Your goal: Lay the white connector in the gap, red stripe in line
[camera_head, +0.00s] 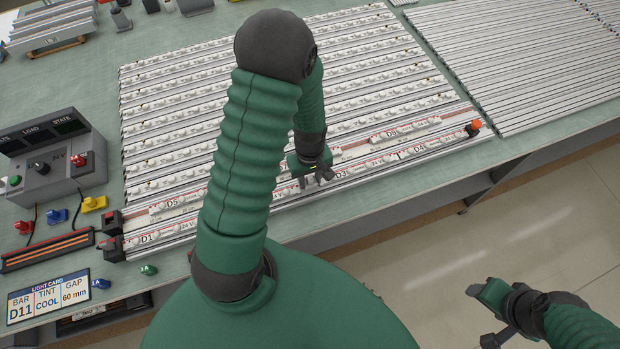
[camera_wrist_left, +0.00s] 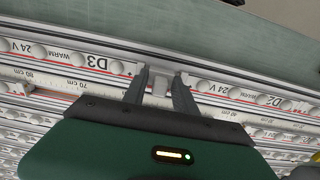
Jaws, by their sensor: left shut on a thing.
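My left gripper (camera_head: 318,178) is over the front row of light bars; in the left wrist view its two dark fingers (camera_wrist_left: 161,80) are shut on a small white connector (camera_wrist_left: 160,88). The connector lies between the end of bar D3 (camera_wrist_left: 80,59) and the end of bar D2 (camera_wrist_left: 245,96), which carry red lines. I cannot tell whether it is seated or just above the rail. No red stripe on it can be made out. In the head view the fingers hide it.
Many rows of white bars fill the green table (camera_head: 215,20). A control box (camera_head: 52,158) stands at the left, with coloured plugs nearby. A light card (camera_head: 48,294) reads D11, COOL, 60 mm. An orange end piece (camera_head: 474,126) is at the row's right end.

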